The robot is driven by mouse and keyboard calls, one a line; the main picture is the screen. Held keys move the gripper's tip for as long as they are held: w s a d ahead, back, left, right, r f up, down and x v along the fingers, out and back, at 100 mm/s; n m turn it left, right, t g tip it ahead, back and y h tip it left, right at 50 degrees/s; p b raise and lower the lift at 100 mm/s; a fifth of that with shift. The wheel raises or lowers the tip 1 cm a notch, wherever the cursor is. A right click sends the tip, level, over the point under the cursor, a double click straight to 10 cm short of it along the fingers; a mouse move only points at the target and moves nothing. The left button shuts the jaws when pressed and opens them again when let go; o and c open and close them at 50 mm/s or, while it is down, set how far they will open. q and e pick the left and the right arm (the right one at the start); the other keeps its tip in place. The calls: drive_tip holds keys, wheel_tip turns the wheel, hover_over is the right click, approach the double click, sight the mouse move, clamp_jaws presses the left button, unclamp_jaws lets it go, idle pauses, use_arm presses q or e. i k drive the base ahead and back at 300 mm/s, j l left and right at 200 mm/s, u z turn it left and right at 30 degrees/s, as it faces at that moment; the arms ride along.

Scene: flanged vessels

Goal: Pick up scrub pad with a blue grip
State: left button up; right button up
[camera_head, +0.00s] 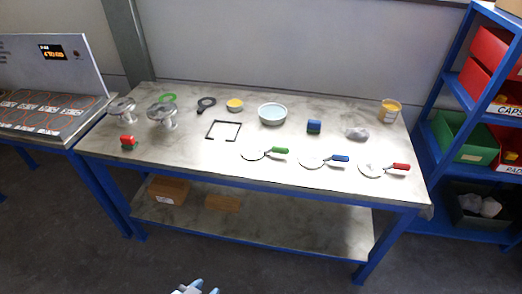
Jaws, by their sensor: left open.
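The scrub pad with a blue grip (314,127) lies on the right half of the steel workbench (225,170), behind the tools with coloured handles. It is a small block, blue on top with a darker edge. My left gripper (191,287) shows only at the bottom edge of the view, low in front of the bench and far from the pad. It is open, and nothing shows between its fingers. My right gripper is not in view.
Near the pad are a pale blue bowl (272,114), a grey lump (357,133) and tools with green (277,150), blue (340,158) and red (401,167) handles. A red-topped block (128,142) lies at left. A blue shelf rack (430,125) stands at right.

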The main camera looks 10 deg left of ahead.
sight(313, 126)
drive_tip(key=i+j+z, duration=0.15)
drive_tip(key=i+j, duration=0.3)
drive_tip(key=i+j+z, duration=0.1)
drive_tip(key=i+j, duration=0.3)
drive_tip(key=j, duration=0.15)
